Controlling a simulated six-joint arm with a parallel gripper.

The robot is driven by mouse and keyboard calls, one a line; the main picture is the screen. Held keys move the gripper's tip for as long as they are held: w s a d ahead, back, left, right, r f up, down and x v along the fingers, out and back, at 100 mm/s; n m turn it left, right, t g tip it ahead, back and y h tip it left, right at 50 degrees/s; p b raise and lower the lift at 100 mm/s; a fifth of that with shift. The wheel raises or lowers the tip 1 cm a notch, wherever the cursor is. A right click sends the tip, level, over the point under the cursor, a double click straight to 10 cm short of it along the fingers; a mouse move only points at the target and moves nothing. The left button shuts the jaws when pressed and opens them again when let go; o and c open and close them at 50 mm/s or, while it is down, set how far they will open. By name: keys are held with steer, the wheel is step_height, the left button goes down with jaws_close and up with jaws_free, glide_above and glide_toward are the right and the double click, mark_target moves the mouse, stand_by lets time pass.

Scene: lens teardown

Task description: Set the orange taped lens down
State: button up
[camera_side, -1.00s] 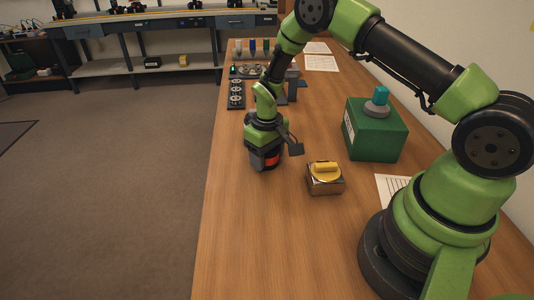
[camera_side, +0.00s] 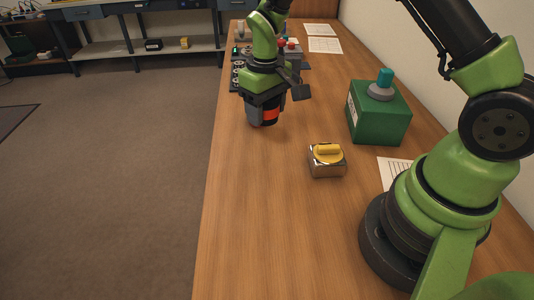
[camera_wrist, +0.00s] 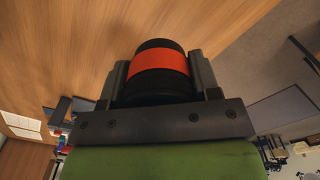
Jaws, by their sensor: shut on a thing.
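The orange taped lens is a black cylinder with an orange band; in the wrist view the lens (camera_wrist: 160,70) sits between both fingers. My gripper (camera_wrist: 160,80) is shut on it. In the side view my gripper (camera_side: 262,113) points down near the left edge of the table, and the orange band of the lens (camera_side: 271,114) shows between the fingers. The lens is low, near the wooden tabletop (camera_side: 262,220); I cannot tell whether it touches.
A green box (camera_side: 379,115) with a grey and teal piece (camera_side: 384,83) on top stands to the right. A small block with a yellow top (camera_side: 327,158) is nearer the front. A black tray (camera_side: 237,77) with round parts lies behind my gripper. Papers lie along the wall side.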

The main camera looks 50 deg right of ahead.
steer(key=s+a, duration=0.7)
steer(key=a, duration=0.1)
glide_above(265, 191)
steer(key=shift+n, duration=0.3)
step_height(265, 191, down, 5)
steer(key=shift+s+r, duration=0.1)
steer(key=shift+r, duration=0.05)
steer(key=shift+f, duration=2.45)
steer(key=shift+f, duration=0.2)
steer(key=o, duration=1)
steer(key=shift+r, duration=0.1)
